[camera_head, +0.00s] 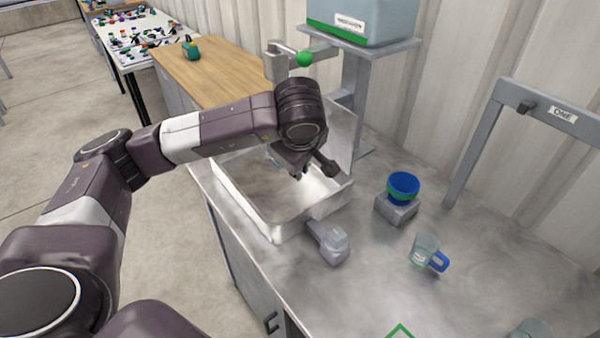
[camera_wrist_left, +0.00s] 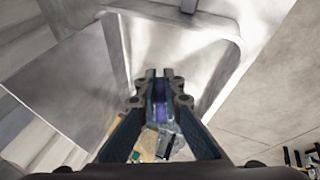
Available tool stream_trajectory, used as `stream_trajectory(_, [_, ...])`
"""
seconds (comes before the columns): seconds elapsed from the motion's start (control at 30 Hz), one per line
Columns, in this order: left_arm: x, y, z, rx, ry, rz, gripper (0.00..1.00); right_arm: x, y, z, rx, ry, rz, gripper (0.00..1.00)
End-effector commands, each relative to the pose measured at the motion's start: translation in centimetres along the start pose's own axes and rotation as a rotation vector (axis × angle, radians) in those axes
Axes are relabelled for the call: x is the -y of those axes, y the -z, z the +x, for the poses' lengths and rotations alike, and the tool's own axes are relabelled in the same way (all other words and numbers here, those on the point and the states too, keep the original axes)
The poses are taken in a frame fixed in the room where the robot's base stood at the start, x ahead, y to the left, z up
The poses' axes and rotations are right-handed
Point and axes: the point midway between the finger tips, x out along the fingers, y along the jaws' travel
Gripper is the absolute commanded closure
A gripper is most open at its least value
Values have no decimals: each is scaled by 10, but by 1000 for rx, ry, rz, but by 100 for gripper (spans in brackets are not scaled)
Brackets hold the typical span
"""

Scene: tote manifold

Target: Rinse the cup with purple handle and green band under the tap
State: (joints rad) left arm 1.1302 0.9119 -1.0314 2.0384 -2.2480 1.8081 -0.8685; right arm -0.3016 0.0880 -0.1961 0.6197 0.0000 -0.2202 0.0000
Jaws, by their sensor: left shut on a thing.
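My left gripper (camera_head: 308,168) is over the metal sink basin (camera_head: 232,205), its fingers pointing down and partly hidden by the wrist. In the left wrist view the fingers (camera_wrist_left: 158,78) are shut on a purple handle (camera_wrist_left: 158,96). Clear cup wall (camera_wrist_left: 166,128) shows just below the handle, between the fingers. The cup is mostly hidden in the head view, and I cannot make out its green band. I cannot see any water running.
A blue cup with a green band (camera_head: 403,188) stands on a grey block (camera_head: 396,210) right of the sink. A clear cup with a blue handle (camera_head: 426,250) and a grey object (camera_head: 329,243) are on the counter. A labelled bin (camera_head: 370,18) sits on a shelf behind.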

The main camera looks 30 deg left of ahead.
Motion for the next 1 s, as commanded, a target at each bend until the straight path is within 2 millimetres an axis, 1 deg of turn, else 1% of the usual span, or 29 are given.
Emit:
stream_trajectory(0.17, [-10, 9, 11, 0, 1, -1, 100, 2, 2, 0, -2, 2, 0, 60])
stream_trajectory(0.5, [-29, 25, 32, 1, 0, 0, 100, 16, 5, 1, -6, 18, 1, 60])
stream_trajectory(0.8, [-45, 40, 50, 0, -1, 0, 100, 12, 4, 2, -6, 14, -1, 60])
stream_trajectory(1.0, [-56, 49, 64, 0, -1, 1, 100, 8, 3, 10, -5, 9, -2, 60])
